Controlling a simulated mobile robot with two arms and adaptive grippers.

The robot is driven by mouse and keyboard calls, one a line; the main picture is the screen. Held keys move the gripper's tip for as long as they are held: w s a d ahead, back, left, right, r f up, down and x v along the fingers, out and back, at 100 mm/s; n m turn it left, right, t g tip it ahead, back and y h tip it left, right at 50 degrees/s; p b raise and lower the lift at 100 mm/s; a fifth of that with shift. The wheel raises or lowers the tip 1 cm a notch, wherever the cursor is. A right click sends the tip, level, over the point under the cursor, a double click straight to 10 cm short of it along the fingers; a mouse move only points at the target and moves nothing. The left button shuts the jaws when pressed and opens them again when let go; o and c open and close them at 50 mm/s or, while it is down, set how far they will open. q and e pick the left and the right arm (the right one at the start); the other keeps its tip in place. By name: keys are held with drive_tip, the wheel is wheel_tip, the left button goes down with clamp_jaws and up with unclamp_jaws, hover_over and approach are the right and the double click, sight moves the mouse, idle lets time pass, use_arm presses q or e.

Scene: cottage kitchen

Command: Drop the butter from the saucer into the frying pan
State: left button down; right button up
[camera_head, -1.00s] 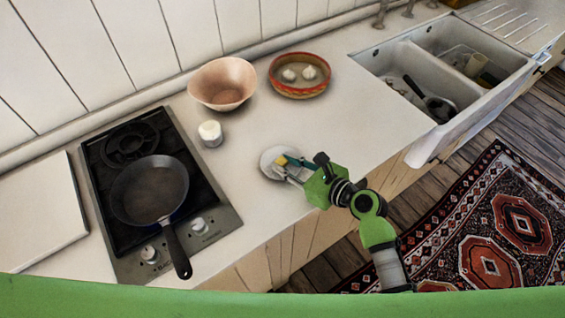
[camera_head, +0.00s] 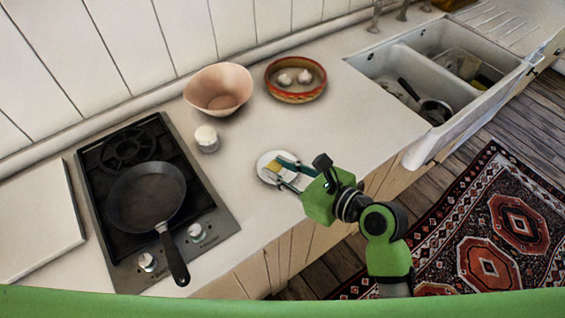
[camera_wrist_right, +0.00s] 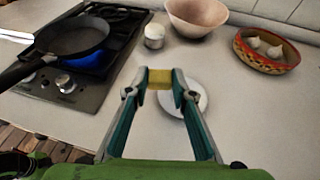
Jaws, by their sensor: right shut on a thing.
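The butter (camera_wrist_right: 160,78) is a small yellow block between the fingertips of my right gripper (camera_wrist_right: 160,80), which is shut on it. In the head view my right gripper (camera_head: 285,172) is over the white saucer (camera_head: 264,168) near the counter's front edge. In the wrist view the saucer (camera_wrist_right: 199,101) shows behind and below the fingers, and the butter appears raised off it. The dark frying pan (camera_head: 147,197) sits on the hob at the left, its handle toward the front; it also shows in the wrist view (camera_wrist_right: 72,37). My left gripper is not in view.
A white-topped jar (camera_head: 206,138) stands between the hob (camera_head: 209,205) and saucer. A pink bowl (camera_head: 218,90) and a red-rimmed dish (camera_head: 296,94) with garlic are at the back. A sink (camera_head: 385,75) is at the right.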

drive_tip(key=s+r, duration=0.3)
drive_tip(key=s, duration=0.4)
drive_tip(key=shift+a+b, duration=0.3)
drive_tip(key=shift+a, duration=0.05)
drive_tip(key=shift+w, duration=0.1)
